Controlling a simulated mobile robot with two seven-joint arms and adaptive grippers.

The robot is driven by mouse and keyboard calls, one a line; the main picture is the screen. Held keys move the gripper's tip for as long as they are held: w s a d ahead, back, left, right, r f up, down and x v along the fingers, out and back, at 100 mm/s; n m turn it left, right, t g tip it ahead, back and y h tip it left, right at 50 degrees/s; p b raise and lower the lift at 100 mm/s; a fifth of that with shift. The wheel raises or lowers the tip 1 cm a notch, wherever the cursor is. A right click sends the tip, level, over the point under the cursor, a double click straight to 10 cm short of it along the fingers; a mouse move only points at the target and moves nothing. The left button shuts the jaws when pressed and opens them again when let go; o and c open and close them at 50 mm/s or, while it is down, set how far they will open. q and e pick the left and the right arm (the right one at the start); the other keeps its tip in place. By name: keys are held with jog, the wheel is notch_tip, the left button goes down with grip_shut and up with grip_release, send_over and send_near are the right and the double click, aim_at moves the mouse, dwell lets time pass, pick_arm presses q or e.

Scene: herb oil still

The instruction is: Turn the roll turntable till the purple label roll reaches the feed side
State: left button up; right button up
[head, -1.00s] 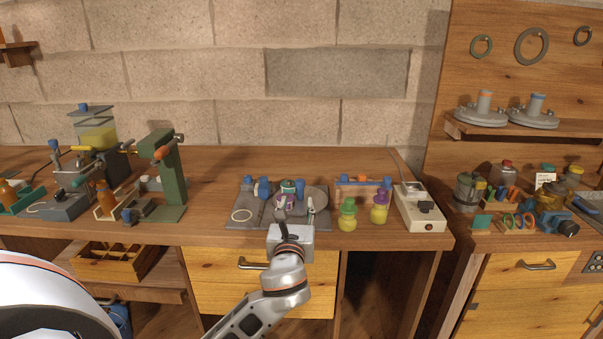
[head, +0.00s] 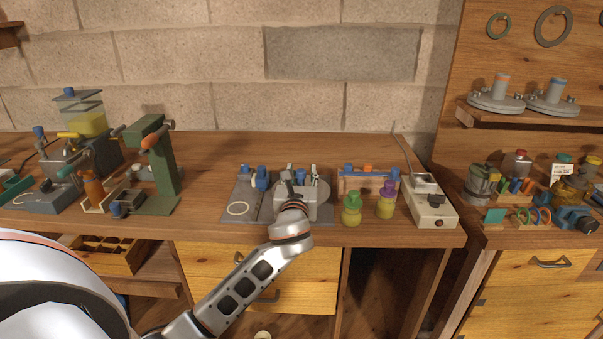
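The roll turntable is a grey disc (head: 323,190) on a dark plate (head: 240,192) at the middle of the bench. My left gripper (head: 302,170) is over the disc, reaching in from the front. Its two fingertips show apart beyond its pale body, so it looks open. The gripper body covers most of the disc. I cannot make out the purple label roll, and I cannot tell whether the fingers touch a roll. My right gripper is not in view.
Blue-topped parts (head: 262,178) and a pale ring (head: 238,208) are left of the disc. Green-capped (head: 351,210) and purple-capped (head: 386,202) yellow jars stand close on the right, before a small rack (head: 367,180). A white switch box (head: 431,206) is farther right. A green press (head: 160,175) stands left.

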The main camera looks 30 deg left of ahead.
pick_arm(q)
jog(key=shift+w+a, duration=0.15)
jog(key=shift+w, duration=0.15)
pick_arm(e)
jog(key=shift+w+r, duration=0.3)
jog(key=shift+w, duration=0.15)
